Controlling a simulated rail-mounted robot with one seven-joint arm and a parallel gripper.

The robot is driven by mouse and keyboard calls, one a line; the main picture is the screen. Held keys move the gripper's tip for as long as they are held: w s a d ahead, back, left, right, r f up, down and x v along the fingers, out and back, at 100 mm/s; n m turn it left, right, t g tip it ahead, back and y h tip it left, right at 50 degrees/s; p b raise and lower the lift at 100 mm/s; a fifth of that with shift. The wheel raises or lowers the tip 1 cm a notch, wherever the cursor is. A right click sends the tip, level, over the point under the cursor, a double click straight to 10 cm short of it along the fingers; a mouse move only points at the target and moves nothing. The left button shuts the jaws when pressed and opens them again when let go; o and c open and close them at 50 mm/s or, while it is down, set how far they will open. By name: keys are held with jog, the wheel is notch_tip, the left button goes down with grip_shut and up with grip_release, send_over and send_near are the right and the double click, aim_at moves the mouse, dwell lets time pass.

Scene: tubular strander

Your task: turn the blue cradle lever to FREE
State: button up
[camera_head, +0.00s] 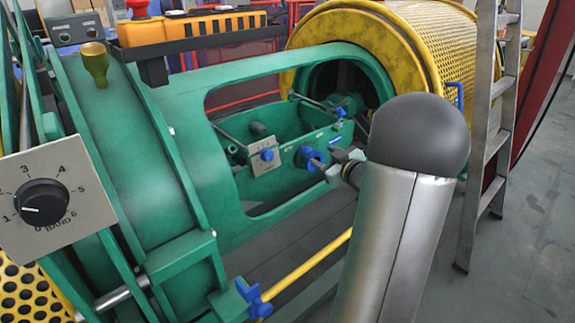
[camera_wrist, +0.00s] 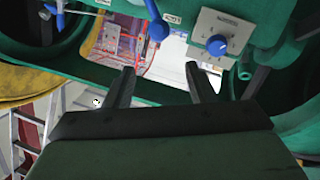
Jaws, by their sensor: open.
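The blue cradle lever (camera_wrist: 157,28) shows in the wrist view as a rod with a ball end, hanging from the top edge. In the head view a blue lever (camera_head: 311,158) sits on the green cradle wall inside the window of the machine. My gripper (camera_wrist: 161,75) is open and empty, with its two fingers spread below the ball end in the wrist picture, apart from it. In the head view my gripper (camera_head: 335,169) is just right of the blue lever, partly hidden behind my arm. The lever's position marks are too small to read.
A plate with a blue knob (camera_wrist: 217,45) is beside the lever; it also shows in the head view (camera_head: 267,154). The green window frame (camera_head: 240,215) surrounds the cradle. A yellow perforated drum (camera_head: 440,40) and a ladder (camera_head: 490,130) stand at the right.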

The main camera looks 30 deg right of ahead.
aim_at(302, 149)
jog(key=s+d+f+n+t+y+b, duration=0.2)
jog(key=s+d+f+y+b, duration=0.1)
jog(key=s+d+f+y, duration=0.15)
jog(key=shift+h, duration=0.45)
jog(key=w+a, duration=0.1)
jog(key=w, duration=0.4)
jog(key=w+a+b, duration=0.1)
jog(key=w, duration=0.5)
jog(key=w+a+b, duration=0.1)
jog(key=w, duration=0.5)
jog(key=shift+w+r, duration=0.1)
jog(key=shift+w, duration=0.05)
grip_shut()
jog(key=shift+r, duration=0.1)
